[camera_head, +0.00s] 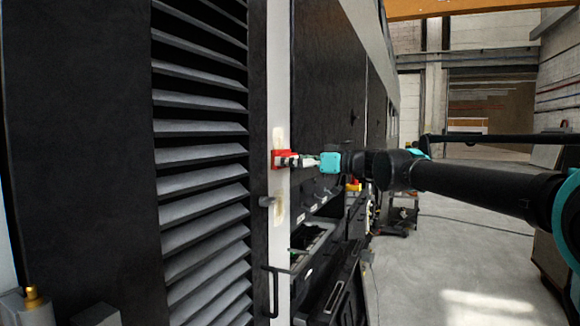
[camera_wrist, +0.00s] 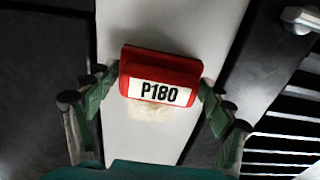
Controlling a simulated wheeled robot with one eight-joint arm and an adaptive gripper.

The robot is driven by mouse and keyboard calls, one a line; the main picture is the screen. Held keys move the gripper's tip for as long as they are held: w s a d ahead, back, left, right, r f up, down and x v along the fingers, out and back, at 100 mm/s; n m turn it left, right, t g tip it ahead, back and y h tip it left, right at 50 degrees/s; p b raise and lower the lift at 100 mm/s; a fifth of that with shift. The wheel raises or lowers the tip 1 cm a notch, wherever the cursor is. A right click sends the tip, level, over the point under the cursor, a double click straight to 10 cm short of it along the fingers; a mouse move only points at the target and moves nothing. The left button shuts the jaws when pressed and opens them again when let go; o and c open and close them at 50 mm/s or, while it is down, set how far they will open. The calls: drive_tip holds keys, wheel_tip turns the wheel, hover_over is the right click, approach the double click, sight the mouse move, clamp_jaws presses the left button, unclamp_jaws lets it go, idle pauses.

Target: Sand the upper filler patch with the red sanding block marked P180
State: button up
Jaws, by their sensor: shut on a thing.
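The red sanding block (camera_head: 276,160) is held against or very close to the pale upright strip (camera_head: 279,100); I cannot tell whether it touches. The upper filler patch (camera_head: 279,138), a beige smear, shows just above the block. In the wrist view, the red block marked P180 (camera_wrist: 161,67) sits between my green fingers, and part of the beige patch (camera_wrist: 152,112) shows beside its label edge. The block may hide the rest. My gripper (camera_head: 297,160) is shut on the block; it also shows in the wrist view (camera_wrist: 155,86). A lower filler patch (camera_head: 279,208) is on the same strip.
A dark louvred panel (camera_head: 200,160) stands left of the strip. A knob (camera_head: 266,201) sticks out below the block, and it shows in the wrist view (camera_wrist: 302,18). A dark handle (camera_head: 272,290) is lower down. Open floor (camera_head: 460,240) lies to the right.

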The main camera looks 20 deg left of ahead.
sight(278, 141)
drive_tip(key=shift+r, duration=4.7)
drive_tip(key=shift+f, duration=0.1)
drive_tip(key=shift+f, duration=5.5)
drive_tip(key=d, duration=0.6)
drive_tip(key=shift+s, duration=0.2)
drive_tip(key=shift+d, duration=0.1)
